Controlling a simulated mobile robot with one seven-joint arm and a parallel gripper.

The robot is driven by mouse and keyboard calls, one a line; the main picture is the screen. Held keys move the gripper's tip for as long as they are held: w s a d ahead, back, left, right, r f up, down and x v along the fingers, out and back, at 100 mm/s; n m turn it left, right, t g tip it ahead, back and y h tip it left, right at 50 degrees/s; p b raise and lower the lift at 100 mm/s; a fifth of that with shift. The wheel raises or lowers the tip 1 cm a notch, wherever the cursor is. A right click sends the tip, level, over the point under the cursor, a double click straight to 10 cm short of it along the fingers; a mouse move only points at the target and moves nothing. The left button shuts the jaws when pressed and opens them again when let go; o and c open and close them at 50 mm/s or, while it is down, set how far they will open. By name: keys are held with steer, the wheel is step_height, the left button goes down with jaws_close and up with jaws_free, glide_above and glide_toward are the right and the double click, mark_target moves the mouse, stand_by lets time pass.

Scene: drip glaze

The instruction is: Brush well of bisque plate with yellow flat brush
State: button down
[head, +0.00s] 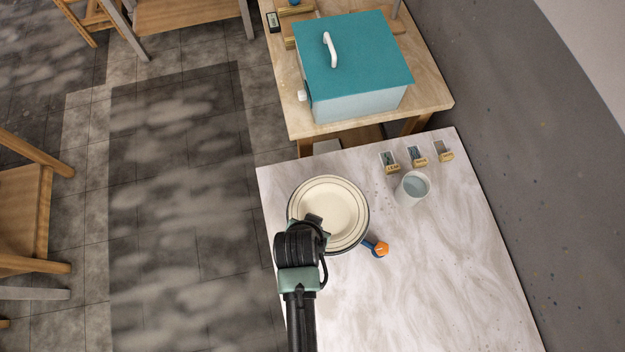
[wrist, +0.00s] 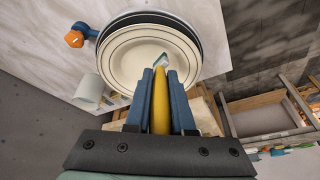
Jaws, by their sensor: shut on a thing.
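The bisque plate (head: 343,205) is cream with dark rings near its rim. It sits on a dark-edged round support on the marbled table, and it also shows in the wrist view (wrist: 125,65). My gripper (wrist: 159,88) has blue jaws shut on the yellow handle of the flat brush (wrist: 159,105). The brush's pale teal tip points over the plate's well, near its right side in the wrist view. I cannot tell whether the tip touches the plate. In the head view my gripper (head: 313,222) covers the plate's lower left part and hides the brush.
A blue lever with an orange knob (head: 381,249) sticks out beside the plate. A pale cup (head: 413,188) and several small labelled holders (head: 417,156) stand to the upper right. A teal-lidded box (head: 352,60) stands on the wooden table behind. The table's lower right is clear.

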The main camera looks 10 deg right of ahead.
steer(key=shift+f+b, duration=0.45)
steer(key=shift+f, duration=0.2)
stand_by(0.3)
steer(key=shift+d+r+p, duration=0.1)
steer(key=shift+d+p, duration=0.55)
steer(key=shift+d, duration=1.6)
steer(key=shift+w+d, duration=0.1)
steer(key=shift+d, duration=0.7)
steer(key=shift+d, duration=0.95)
steer(key=shift+a+p, duration=0.55)
steer(key=shift+a, duration=1.05)
steer(key=shift+a, duration=0.1)
